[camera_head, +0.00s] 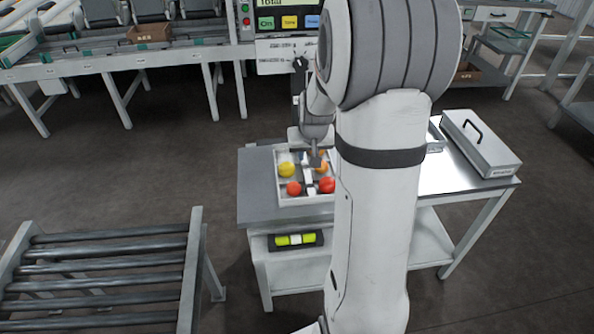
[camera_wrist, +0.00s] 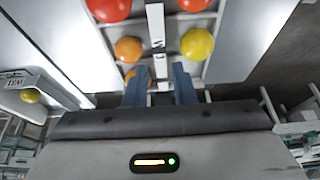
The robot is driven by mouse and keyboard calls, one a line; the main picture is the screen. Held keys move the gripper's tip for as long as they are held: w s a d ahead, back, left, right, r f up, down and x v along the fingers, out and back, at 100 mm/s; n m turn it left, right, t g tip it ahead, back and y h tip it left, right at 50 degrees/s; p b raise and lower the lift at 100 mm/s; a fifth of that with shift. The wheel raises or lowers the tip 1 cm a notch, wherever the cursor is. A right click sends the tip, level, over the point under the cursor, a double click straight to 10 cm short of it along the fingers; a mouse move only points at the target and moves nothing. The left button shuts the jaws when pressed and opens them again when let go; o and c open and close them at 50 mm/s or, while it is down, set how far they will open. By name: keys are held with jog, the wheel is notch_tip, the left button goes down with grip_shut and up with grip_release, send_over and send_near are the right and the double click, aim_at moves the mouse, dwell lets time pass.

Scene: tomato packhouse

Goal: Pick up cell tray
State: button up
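The cell tray (camera_head: 303,200) is a pale shallow tray with a central divider, lying on the grey left part of a worktable. Red, orange and yellow tomatoes sit in its cells. In the wrist view its white divider strip (camera_wrist: 155,25) runs up the middle between the tomatoes. My gripper (camera_head: 315,163) is over the far part of the tray. Its two blue fingers (camera_wrist: 160,84) are apart, with the divider strip in line with the gap. I cannot tell whether they touch it. My arm hides the tray's right side in the head view.
The worktable (camera_head: 258,206) has a lower shelf holding a dark box with yellow-green items (camera_head: 295,240). A grey case with a black handle (camera_head: 480,150) is at the table's right. A roller conveyor (camera_head: 110,262) stands at front left, with open floor between.

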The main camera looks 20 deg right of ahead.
aim_at(306, 167)
jog(key=b+x, duration=0.1)
jog(key=x, duration=0.7)
jog(key=shift+d+f, duration=0.1)
jog(key=shift+f, duration=0.2)
grip_shut()
